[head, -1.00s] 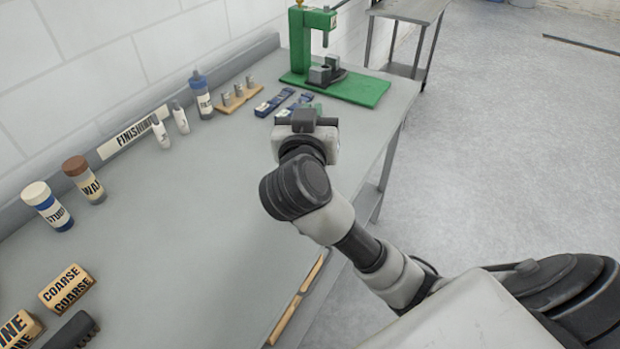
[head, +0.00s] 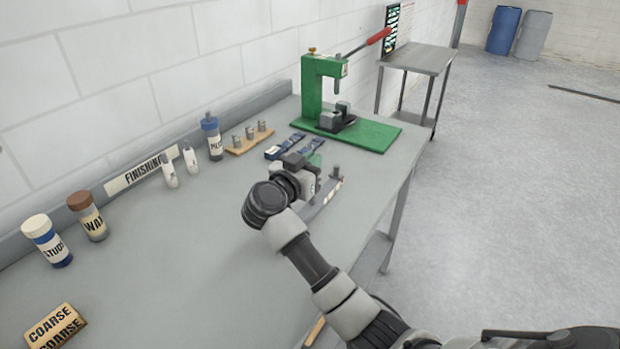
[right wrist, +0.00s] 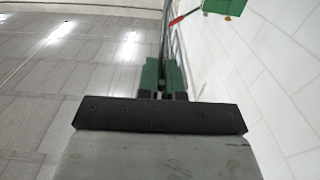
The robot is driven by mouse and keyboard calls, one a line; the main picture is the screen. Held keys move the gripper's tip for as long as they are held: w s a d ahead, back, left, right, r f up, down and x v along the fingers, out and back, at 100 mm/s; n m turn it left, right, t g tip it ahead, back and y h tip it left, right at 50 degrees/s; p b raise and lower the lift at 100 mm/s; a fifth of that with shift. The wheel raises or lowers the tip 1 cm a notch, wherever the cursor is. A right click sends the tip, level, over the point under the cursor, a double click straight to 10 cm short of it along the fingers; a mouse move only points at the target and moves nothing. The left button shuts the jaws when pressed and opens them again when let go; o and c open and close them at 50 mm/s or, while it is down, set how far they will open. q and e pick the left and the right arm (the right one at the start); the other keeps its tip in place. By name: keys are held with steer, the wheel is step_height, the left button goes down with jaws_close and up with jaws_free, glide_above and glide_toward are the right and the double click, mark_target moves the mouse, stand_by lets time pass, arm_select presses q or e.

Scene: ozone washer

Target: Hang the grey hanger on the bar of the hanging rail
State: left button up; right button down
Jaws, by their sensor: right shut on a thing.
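My right gripper (head: 314,160) is over the bench, in front of the green press, its arm coming in from the lower right. I cannot pick out the grey hanger for certain, nor the hanging rail, in either view. My left gripper is not in view.
The green press (head: 313,90) with a red lever stands at the bench's far end. Bottles (head: 212,138), a wooden pin block (head: 250,140) and blue packets (head: 285,147) line the wall side. A small side table (head: 425,59) stands beyond.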

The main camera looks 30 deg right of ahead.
steer(key=shift+w+a+f, duration=0.1)
steer(key=shift+w+f, duration=0.05)
steer(key=shift+w, duration=0.05)
steer(key=shift+f, duration=2.05)
steer(key=c, duration=1.3)
jaws_free()
steer(key=shift+f, duration=0.1)
steer(key=shift+s+a, duration=0.1)
steer(key=v, duration=0.6)
steer(key=b+v, duration=0.1)
steer(key=v, duration=0.4)
steer(key=shift+s+a+r, duration=0.2)
steer(key=shift+s+a, duration=0.05)
steer(key=shift+a, duration=0.1)
steer(key=shift+f, duration=0.1)
